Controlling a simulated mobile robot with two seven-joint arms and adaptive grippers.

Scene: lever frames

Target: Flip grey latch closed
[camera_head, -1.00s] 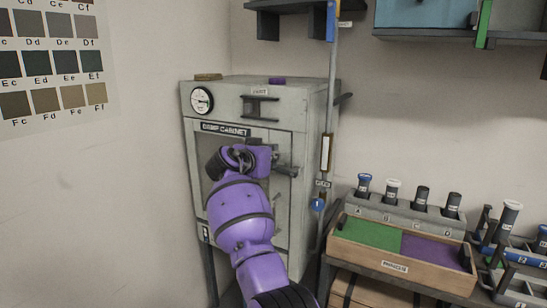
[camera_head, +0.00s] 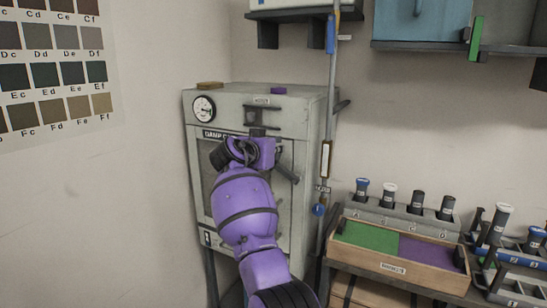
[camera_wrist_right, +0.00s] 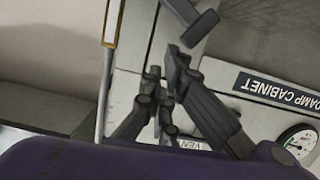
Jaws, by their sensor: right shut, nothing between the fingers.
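The grey latch (camera_head: 288,174) is a dark grey bar on the right side of the damp cabinet's (camera_head: 310,160) front. It slopes down to the right in the head view. In the right wrist view the latch (camera_wrist_right: 190,20) shows at the top, apart from the fingers. My right gripper (camera_head: 257,132) is shut and empty in front of the cabinet, above and left of the latch, just below the vent slider (camera_head: 262,112). Its dark fingers (camera_wrist_right: 168,85) are close together in the wrist view. The purple wrist hides part of the door. My left gripper is out of view.
A round gauge (camera_head: 203,108) sits at the cabinet's upper left. A vertical pole (camera_head: 328,120) stands close to the cabinet's right side. A wooden tray (camera_head: 400,268) and a rack of several capped tubes (camera_head: 400,218) stand at the right.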

